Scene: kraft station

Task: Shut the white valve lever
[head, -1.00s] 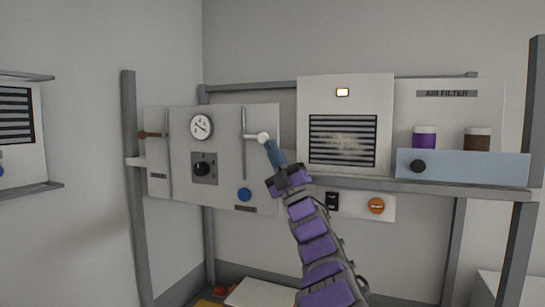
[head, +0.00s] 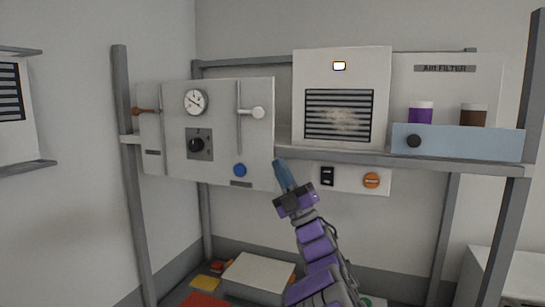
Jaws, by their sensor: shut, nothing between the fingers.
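The white valve lever (head: 257,112) is on the right part of the grey panel. It sticks out sideways to the right from a thin vertical pipe (head: 239,130) and ends in a round white knob. My gripper (head: 280,164) has blue fingers that are shut and empty. It is below and slightly right of the lever, by the panel's lower right edge, and apart from the lever. The lever is in full view.
The panel (head: 215,112) also carries a gauge (head: 194,102), black dial (head: 197,145), blue button (head: 240,170) and brown lever (head: 143,111). A vented white box (head: 380,70) and blue drawer (head: 465,143) are to the right. Shelf posts flank the space.

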